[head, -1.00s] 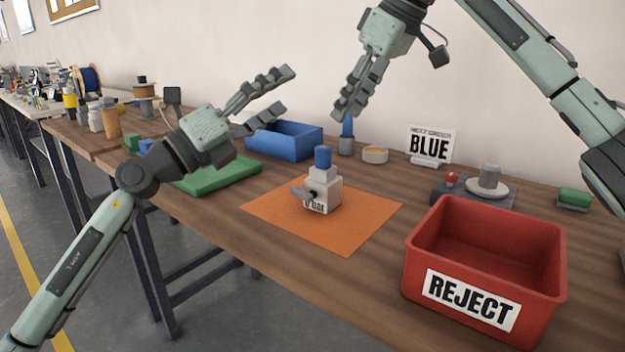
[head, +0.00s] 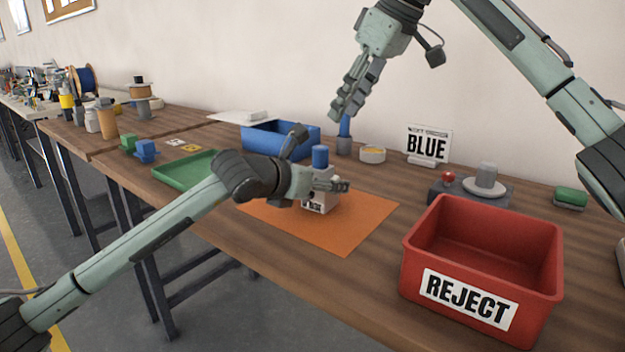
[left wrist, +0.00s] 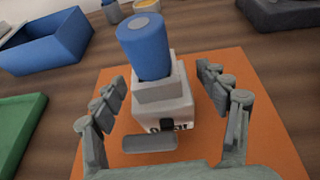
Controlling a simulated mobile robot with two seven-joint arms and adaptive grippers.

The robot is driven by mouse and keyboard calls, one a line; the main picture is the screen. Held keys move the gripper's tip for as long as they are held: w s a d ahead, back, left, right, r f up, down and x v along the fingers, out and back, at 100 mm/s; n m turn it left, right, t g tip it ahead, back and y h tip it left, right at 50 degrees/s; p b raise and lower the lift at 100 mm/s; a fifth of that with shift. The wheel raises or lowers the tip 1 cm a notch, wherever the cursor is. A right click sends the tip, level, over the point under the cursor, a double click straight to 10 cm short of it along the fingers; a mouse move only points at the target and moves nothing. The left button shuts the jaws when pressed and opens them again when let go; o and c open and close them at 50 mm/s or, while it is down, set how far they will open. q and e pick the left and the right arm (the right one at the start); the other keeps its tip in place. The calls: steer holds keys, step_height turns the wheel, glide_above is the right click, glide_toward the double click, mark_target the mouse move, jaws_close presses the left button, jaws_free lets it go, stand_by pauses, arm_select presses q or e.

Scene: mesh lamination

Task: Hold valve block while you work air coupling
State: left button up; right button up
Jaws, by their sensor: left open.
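The white valve block (head: 318,204) stands upright on the orange mat (head: 352,228), with a blue cylinder (head: 320,155) on top that may be the air coupling. In the left wrist view the block (left wrist: 160,100), its blue cylinder (left wrist: 145,45) and a grey lever (left wrist: 150,143) at its front show clearly. My left gripper (head: 330,186) is open, its fingers (left wrist: 163,80) on either side of the block with gaps showing; it partly hides the block in the head view. My right gripper (head: 345,100) hangs in the air behind and above the block, seen side-on; its opening is unclear.
A red REJECT bin (head: 480,225) stands at the front right. A blue bin (head: 262,143) and a green tray (head: 178,172) lie left of the mat. A BLUE sign (head: 428,143), a blue cylinder in a grey holder (head: 344,143) and a grey fixture (head: 450,190) stand behind.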

arm_select(q)
steer(key=shift+x, duration=1.7)
steer(key=shift+s, duration=0.1)
jaws_close()
stand_by(0.5)
